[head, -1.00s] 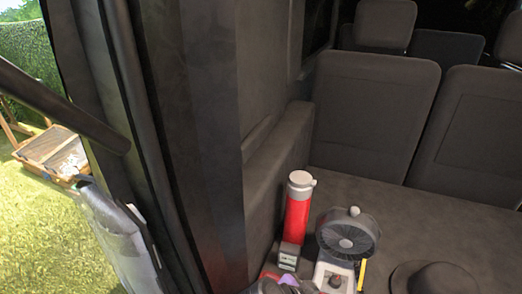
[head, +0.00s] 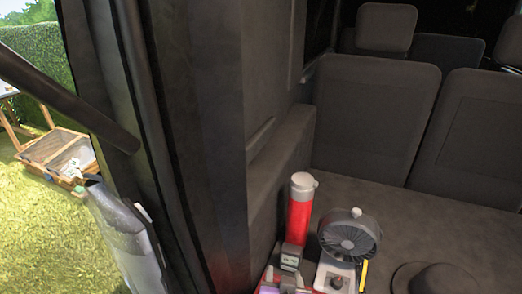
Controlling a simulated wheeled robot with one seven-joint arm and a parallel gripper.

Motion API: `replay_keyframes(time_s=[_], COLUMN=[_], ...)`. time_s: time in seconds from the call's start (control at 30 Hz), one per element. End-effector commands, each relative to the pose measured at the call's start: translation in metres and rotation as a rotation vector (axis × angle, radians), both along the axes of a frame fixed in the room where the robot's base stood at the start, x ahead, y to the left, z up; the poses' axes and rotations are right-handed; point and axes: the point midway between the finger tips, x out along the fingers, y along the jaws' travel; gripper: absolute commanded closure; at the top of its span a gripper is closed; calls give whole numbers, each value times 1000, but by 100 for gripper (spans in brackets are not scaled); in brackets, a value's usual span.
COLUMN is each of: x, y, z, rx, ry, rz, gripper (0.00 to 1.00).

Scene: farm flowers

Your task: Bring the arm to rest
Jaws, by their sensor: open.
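My gripper is not clearly in view in the head view, and I see no arm that I can be sure of. The camera looks into the open back of a vehicle with a dark load floor (head: 400,215).
A red bottle with a pale lid (head: 300,215), a small fan (head: 348,235) and a dark hat (head: 432,280) stand on the floor. A red container (head: 268,275) is cut off at the bottom. The dark pillar (head: 200,130) blocks the left. A wooden crate (head: 62,155) stands outside on grass.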

Motion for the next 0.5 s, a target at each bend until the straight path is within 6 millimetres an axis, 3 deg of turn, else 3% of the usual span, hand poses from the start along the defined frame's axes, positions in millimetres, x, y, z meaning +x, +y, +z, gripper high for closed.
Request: replay_keyframes(time_s=[0.07, 0.23, 0.5], x=[-23, -73, -164], y=[1, -5, -42], z=[-4, 7, 42], rx=[3, -1, -41], ry=[-54, -198, -391], rz=[93, 228, 281], gripper=[48, 48, 48])
